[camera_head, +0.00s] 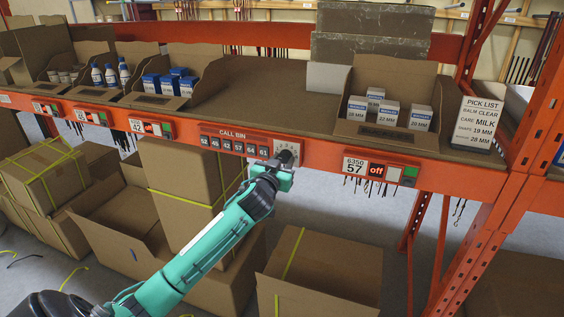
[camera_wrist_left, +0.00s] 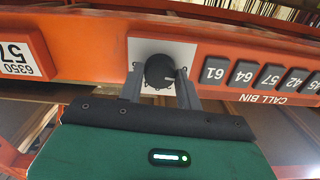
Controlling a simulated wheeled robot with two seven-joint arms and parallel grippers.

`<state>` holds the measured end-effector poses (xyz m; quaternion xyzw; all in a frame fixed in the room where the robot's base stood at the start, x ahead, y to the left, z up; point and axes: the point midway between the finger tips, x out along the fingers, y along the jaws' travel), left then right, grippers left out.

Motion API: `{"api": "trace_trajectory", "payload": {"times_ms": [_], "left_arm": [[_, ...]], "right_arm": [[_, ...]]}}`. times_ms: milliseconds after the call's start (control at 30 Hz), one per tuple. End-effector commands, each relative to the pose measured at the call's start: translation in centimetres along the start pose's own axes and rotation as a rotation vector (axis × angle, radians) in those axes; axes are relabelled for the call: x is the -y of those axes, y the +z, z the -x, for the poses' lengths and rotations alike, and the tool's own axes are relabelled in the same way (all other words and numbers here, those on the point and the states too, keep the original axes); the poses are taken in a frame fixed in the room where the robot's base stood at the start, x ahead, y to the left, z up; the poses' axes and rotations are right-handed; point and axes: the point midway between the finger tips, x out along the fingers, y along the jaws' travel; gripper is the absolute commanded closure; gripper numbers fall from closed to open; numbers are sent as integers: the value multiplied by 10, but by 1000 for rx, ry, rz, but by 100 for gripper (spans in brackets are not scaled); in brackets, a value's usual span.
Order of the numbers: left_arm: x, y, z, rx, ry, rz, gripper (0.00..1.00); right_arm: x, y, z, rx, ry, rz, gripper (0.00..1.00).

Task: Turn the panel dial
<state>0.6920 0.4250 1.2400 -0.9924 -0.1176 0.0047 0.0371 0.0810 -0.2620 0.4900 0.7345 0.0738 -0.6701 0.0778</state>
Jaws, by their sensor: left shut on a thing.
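The panel dial (camera_wrist_left: 159,71) is a round dark knob on a pale square plate, set in the orange shelf beam. In the left wrist view my left gripper (camera_wrist_left: 160,92) has one finger on each side of the dial and is shut on it. In the head view my left arm reaches up from the lower left and the gripper (camera_head: 282,168) covers most of the dial. The plate (camera_head: 291,149) shows above it with small numbers. The call bin panel (camera_head: 235,142) with a row of dark number buttons is left of the dial. My right gripper is not in view.
A bin display reading 57 (camera_head: 380,169) is on the beam right of the dial. Open bins with small white boxes (camera_head: 388,113) and blue-capped boxes (camera_head: 170,84) stand on the shelf. A pick list card (camera_head: 477,124) stands at the right. Cardboard boxes (camera_head: 320,272) lie below.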

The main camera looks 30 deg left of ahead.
Motion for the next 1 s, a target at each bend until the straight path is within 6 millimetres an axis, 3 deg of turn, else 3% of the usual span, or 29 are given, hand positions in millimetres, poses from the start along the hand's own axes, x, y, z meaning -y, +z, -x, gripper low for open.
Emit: {"api": "trace_trajectory", "payload": {"times_ms": [1000], "left_arm": [[0, -2, 0, -2, 0, -853, 88]], "right_arm": [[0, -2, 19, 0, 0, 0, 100]]}}
